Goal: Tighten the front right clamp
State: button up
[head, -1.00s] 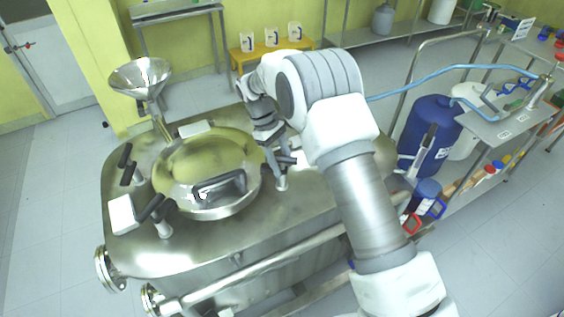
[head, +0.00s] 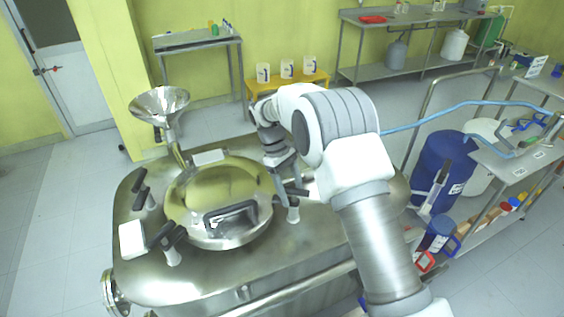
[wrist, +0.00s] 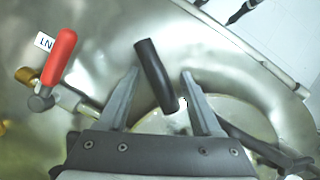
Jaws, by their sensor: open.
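The steel reactor (head: 200,285) has a round domed lid (head: 195,190) with a black-handled clamp (head: 292,207) at its right side, partly hidden by my gripper (head: 283,182). In the wrist view, my gripper (wrist: 161,72) is open, with one finger on each side of a black clamp handle (wrist: 155,73). The handle is tilted and stands between the fingers, with visible gaps on both sides. Another black-handled clamp (head: 169,243) is at the lid's front left.
A red-handled valve (wrist: 59,58) shows left of the fingers in the wrist view. A steel funnel (head: 160,105) rises behind the lid. A blue drum (head: 443,165) and a side table (head: 510,160) with a blue hose stand at right.

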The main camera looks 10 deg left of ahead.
jog(key=p+v, duration=0.1)
jog(key=v, duration=1.4)
jog(key=shift+r, duration=0.3)
jog(key=shift+a, duration=0.1)
jog(key=s+d+r+m+t+y, duration=0.2)
jog(key=s+d+r+m, duration=0.15)
jog(key=d+r, duration=0.5)
jog(key=s+d+r+m+t+y, duration=0.15)
jog(key=s+d+r, duration=0.25)
jog(key=d+r, duration=0.5)
jog(key=s+d+f+m+t, duration=0.2)
jog(key=s+d, duration=0.4)
jog(key=s, duration=0.4)
jog(key=s+d+f+m+t, duration=0.2)
jog(key=s+d+f+m, duration=0.2)
jog(key=s+d, duration=0.3)
jog(key=shift+s+m, duration=0.7)
jog(key=shift+s, duration=1.3)
